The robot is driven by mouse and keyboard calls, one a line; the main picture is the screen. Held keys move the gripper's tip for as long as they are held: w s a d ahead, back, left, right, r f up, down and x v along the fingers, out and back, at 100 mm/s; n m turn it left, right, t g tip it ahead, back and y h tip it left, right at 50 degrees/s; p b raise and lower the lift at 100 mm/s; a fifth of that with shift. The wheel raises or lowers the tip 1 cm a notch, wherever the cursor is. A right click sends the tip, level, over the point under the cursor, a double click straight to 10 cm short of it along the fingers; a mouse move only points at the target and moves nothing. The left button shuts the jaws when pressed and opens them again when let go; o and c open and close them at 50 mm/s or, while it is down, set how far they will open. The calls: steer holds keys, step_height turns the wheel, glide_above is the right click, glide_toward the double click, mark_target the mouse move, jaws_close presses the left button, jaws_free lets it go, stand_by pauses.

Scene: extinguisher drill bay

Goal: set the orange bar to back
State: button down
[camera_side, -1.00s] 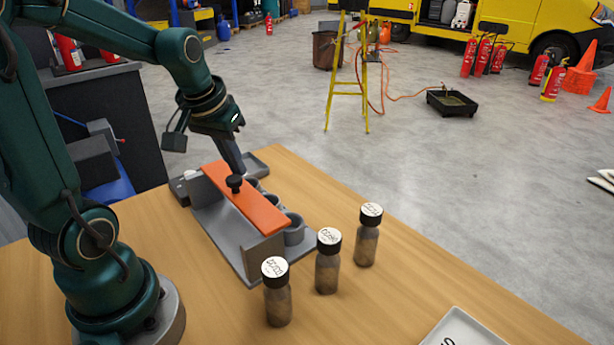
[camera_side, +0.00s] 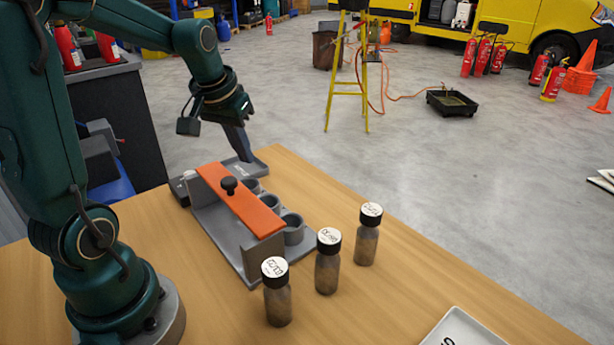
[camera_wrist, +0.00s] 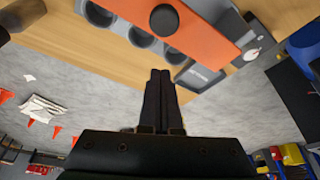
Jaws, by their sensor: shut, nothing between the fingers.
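The orange bar (camera_side: 238,200) with a black knob (camera_side: 229,185) lies across the top of a grey rack (camera_side: 262,252) on the wooden table. A row of grey cups (camera_side: 293,228) shows along the bar's right side. The bar also shows in the wrist view (camera_wrist: 185,28), with its knob (camera_wrist: 164,19) near the top. My gripper (camera_side: 248,158) is shut and empty, beyond the knob at the rack's far end, apart from the bar. In the wrist view the fingers (camera_wrist: 160,75) are together, pointing towards the rack.
A grey tray (camera_side: 247,166) lies at the rack's far end. A white tray (camera_side: 464,330) is at the front right. The table's right side is mostly clear.

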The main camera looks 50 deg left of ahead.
mark_target(238, 189)
steer(key=v, duration=1)
steer(key=shift+d, duration=0.1)
steer(key=s+d+f+m+t+h, duration=0.1)
steer(key=s+d+f+m, duration=0.1)
steer(key=d, duration=0.4)
steer(key=s+d+f+m+t, duration=0.1)
steer(key=s+d+f+m, duration=0.2)
steer(key=s+d+f, duration=0.2)
steer(key=shift+s+d+h, duration=0.35)
steer(key=shift+d+h, duration=0.05)
steer(key=shift+d, duration=0.6)
